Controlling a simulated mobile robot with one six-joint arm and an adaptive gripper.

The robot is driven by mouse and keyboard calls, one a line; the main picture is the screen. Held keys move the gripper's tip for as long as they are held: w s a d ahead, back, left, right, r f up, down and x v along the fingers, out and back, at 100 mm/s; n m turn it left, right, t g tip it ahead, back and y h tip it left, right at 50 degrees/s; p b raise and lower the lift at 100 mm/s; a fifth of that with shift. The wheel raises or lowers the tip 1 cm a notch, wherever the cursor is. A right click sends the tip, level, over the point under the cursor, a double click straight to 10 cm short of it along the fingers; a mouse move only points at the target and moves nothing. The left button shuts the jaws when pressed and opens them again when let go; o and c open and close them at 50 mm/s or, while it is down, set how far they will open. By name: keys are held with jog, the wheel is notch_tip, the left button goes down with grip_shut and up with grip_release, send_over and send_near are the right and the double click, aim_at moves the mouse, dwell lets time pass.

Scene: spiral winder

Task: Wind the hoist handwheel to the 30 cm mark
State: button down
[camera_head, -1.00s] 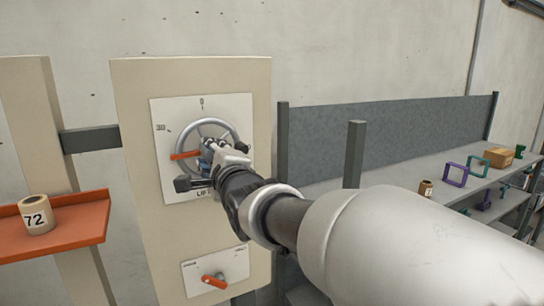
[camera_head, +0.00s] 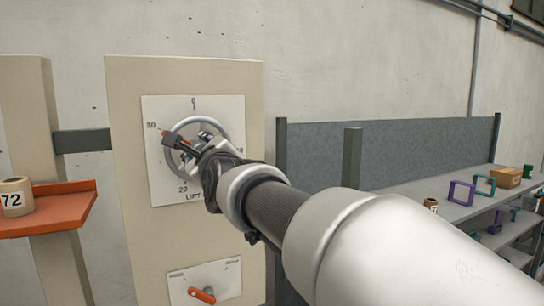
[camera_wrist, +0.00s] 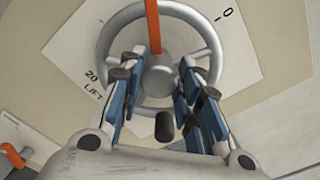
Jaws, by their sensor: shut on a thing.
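The silver handwheel (camera_head: 176,124) is on a white dial plate (camera_head: 158,190) on a beige panel; it fills the upper middle of the wrist view (camera_wrist: 107,38). Its orange pointer (camera_wrist: 152,25) shows in the head view (camera_head: 165,134), aimed left and slightly up, close to the 30 label (camera_head: 151,125). Exact alignment is unclear. My gripper (camera_head: 195,140) is in front of the wheel and hides part of it. In the wrist view my gripper (camera_wrist: 166,100) has its fingers either side of the wheel's black knob (camera_wrist: 164,126), and it is shut on that knob.
A lower plate with an orange lever (camera_head: 203,295) is below the dial. An orange shelf (camera_head: 60,210) with a roll marked 72 (camera_head: 16,198) is at left. A grey shelf unit (camera_head: 400,188) with coloured frames and a cardboard box (camera_head: 507,177) stands at right.

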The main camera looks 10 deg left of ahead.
dwell(0.3)
jog(key=c, duration=1.2)
grip_release()
jog(key=shift+o, duration=0.2)
jog(key=shift+s, duration=0.1)
jog(key=v, duration=1.2)
